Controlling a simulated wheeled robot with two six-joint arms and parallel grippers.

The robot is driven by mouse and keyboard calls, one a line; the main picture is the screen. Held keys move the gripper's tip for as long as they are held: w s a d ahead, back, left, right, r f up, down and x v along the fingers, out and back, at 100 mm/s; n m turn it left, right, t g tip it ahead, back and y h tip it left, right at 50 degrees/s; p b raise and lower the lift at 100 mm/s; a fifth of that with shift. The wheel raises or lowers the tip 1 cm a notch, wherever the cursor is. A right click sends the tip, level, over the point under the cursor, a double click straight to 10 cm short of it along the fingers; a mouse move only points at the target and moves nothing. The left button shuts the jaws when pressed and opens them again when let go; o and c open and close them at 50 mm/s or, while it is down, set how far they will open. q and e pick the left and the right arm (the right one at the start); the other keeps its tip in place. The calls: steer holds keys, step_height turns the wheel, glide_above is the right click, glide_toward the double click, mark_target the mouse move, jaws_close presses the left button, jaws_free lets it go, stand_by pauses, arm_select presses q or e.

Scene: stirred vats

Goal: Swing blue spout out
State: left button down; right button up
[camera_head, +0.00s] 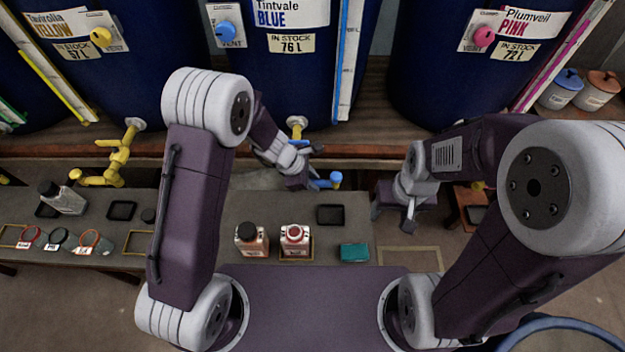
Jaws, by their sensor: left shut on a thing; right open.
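The blue spout (334,181) shows its blue end just right of my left gripper, below the yellow outlet (297,124) of the vat labelled Tintvale BLUE (288,80). My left gripper (312,180) is at this spout and shut on it; the fingers and wrist hide much of the spout and the exact grip. My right gripper (393,217) is open and empty, over the right end of the bench and apart from the spout.
The yellow vat (130,90) has a yellow spout (113,168) at left. The pink vat (430,90) stands at right.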

arm_select(q)
steer(key=shift+m, duration=0.3)
steer(key=s+a+m+g+y+p, duration=0.1)
steer(key=s+a+m+g+p, duration=0.1)
steer(key=m, duration=0.6)
steer(key=s+a+m+g+y+p, duration=0.1)
steer(key=s+a+m+g+p, duration=0.1)
steer(key=m, duration=0.7)
steer(key=shift+s+a+g+p, duration=0.35)
steer(key=shift+a+g+p, duration=0.45)
steer(key=shift+g, duration=0.6)
steer(key=shift+m+y, duration=0.3)
steer(key=c, duration=1.2)
jaws_free()
steer(key=shift+a, duration=0.1)
steer(key=v, duration=0.9)
